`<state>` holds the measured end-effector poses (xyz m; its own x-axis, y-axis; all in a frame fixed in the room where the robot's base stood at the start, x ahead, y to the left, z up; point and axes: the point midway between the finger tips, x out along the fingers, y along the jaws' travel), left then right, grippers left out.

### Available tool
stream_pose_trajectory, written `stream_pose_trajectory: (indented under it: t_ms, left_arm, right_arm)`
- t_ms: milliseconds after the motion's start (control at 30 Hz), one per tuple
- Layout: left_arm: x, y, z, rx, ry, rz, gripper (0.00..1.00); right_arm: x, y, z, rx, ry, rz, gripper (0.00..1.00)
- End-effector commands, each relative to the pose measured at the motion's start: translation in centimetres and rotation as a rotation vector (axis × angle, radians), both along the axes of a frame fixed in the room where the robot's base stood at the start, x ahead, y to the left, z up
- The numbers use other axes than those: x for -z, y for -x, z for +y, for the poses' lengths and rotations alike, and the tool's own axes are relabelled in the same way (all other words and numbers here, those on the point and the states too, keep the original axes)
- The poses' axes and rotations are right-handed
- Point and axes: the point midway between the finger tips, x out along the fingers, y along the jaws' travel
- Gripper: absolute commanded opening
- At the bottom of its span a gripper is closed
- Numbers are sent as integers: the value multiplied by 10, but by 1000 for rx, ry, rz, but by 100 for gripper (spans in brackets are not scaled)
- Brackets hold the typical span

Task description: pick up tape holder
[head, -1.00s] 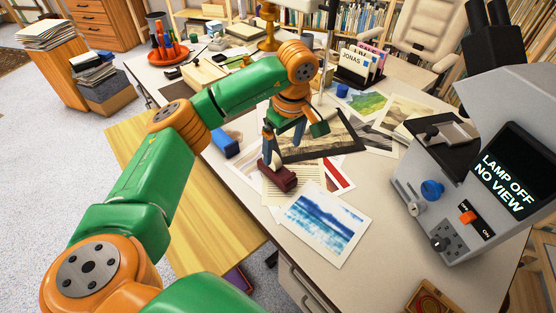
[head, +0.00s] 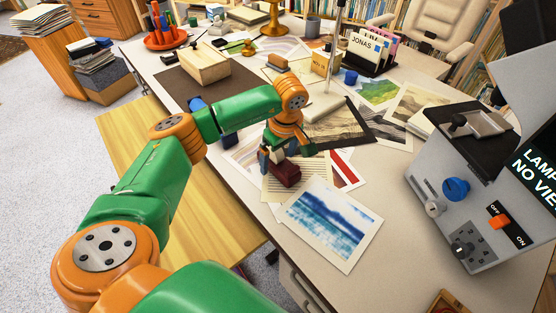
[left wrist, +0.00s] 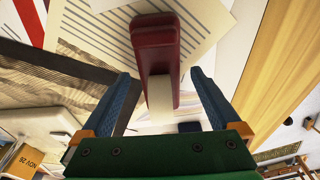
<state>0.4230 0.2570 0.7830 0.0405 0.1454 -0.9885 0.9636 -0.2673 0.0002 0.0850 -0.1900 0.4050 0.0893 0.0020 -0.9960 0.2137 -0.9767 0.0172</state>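The tape holder (head: 286,174) is a dark red, long block with a cream part at one end. It lies on papers on the desk in the head view. In the left wrist view the red tape holder (left wrist: 156,44) runs up the middle, its cream part (left wrist: 161,98) toward me. My left gripper (head: 284,153) is over its far end, pointing down. In the left wrist view its blue fingers (left wrist: 161,78) are open, one on each side of the cream part, with gaps on both sides. My right gripper is out of view.
A blue seascape print (head: 328,222) lies just right of the tape holder. A dark-framed print (head: 355,125) lies behind it. A wooden box (head: 203,70) sits at back left.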

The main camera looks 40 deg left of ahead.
Motion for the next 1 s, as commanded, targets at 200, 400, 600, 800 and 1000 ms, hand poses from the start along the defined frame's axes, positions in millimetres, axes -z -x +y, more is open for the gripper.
stream_pose_trajectory:
  t_ms: [200,400,600,800,1000]
  left_arm:
    - [0,0,0,0,1,0,38]
    - [0,0,0,0,1,0,0]
    - [-1,0,0,0,1,-1,0]
    - [-11,-1,0,-1,2,-2,0]
    - [-52,14,9,-1,-1,-7,0]
  right_arm:
    - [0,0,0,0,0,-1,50]
    - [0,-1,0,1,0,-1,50]
    - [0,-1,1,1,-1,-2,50]
    - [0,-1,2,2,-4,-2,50]
    - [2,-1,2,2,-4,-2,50]
